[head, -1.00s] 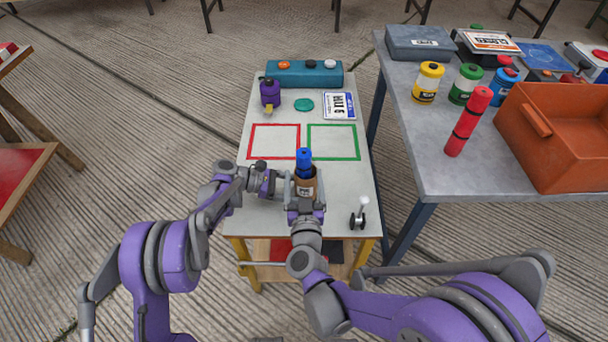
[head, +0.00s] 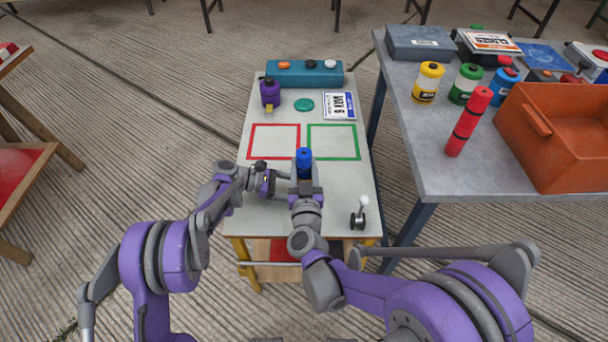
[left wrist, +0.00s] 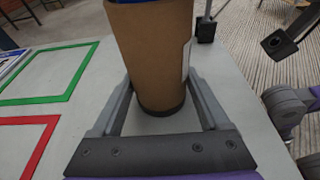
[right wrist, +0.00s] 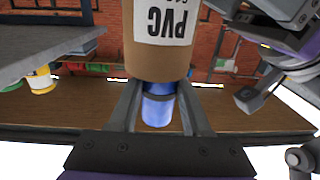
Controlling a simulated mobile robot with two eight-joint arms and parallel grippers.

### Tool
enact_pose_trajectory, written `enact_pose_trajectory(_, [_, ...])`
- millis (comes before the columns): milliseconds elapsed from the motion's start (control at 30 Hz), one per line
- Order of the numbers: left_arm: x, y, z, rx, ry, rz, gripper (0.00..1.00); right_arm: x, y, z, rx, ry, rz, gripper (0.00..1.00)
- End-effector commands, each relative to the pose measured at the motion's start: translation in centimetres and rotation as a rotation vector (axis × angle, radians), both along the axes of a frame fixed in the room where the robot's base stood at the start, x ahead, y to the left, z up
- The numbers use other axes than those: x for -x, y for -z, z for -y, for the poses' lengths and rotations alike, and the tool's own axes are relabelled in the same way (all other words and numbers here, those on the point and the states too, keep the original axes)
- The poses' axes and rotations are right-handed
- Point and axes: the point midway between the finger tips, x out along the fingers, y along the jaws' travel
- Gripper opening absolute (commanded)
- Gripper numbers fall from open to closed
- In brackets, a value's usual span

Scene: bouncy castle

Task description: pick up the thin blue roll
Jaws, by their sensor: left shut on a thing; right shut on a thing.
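The thin blue roll (head: 304,157) stands upright in the head view, above the small table. In the right wrist view the blue roll (right wrist: 158,108) sticks out of a brown cylinder (right wrist: 158,52) with a PVC label. My right gripper (right wrist: 158,100) has its fingers on either side of the roll and is shut on it. My left gripper (left wrist: 158,90) is shut on the brown cylinder (left wrist: 155,55), low down near its dark base. In the head view my right gripper (head: 304,178) hides most of the cylinder, and my left gripper (head: 273,183) is beside it.
Behind are red (head: 274,158) and green (head: 333,158) outlined squares, both empty. A small lever (head: 359,214) is at right. The grey table (head: 450,185) holds an orange crate (head: 560,150).

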Motion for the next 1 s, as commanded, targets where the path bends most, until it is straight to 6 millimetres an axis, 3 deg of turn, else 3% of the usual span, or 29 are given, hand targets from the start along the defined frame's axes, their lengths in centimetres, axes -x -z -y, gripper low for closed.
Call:
enact_pose_trajectory(567, [0.0, 0.0, 0.0, 0.0, 0.0, 0.0, 0.47, 0.0, -0.5, 0.0, 0.0, 0.0, 0.0, 0.0])
enact_pose_trajectory(1000, [0.0, 0.0, 0.0, 0.0, 0.0, 0.0, 0.47, 0.0, -8.1, 0.0, 0.0, 0.001, 0.001, 0.0])
